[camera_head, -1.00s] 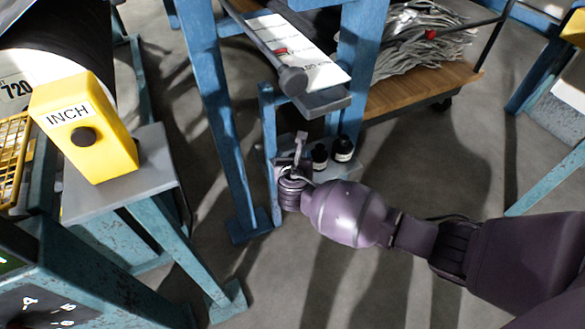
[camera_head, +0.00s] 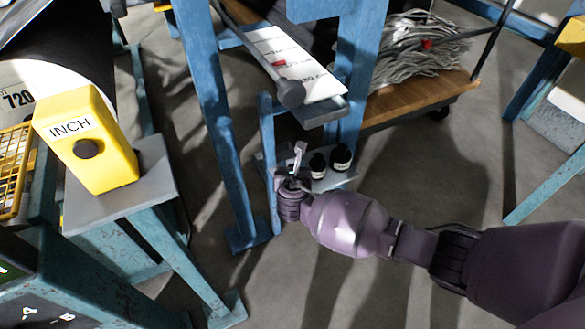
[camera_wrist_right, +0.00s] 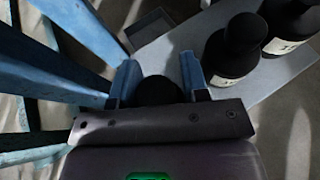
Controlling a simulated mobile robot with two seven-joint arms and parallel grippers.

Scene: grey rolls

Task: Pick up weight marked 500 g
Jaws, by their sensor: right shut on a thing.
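My right gripper (camera_head: 298,160) is at the left end of a small grey shelf low on the blue frame. In the right wrist view its two blue-grey fingers (camera_wrist_right: 158,82) are closed around a dark rounded black weight (camera_wrist_right: 160,92). No label shows on this weight, and I cannot tell whether it touches the shelf. Two other black weights with white labels, a middle one (camera_head: 318,166) and a right one (camera_head: 341,158), stand upright on the shelf to the right. They also show in the right wrist view, (camera_wrist_right: 234,48) and (camera_wrist_right: 290,22), with labels cut off or unclear. My left gripper is out of view.
The small grey shelf (camera_head: 335,182) sits beside blue posts (camera_head: 268,165). A grey beam with a white scale strip (camera_head: 290,60) hangs above it. A yellow INCH box (camera_head: 88,140) stands at left. A wooden cart (camera_head: 420,95) is behind. Floor below the arm is open.

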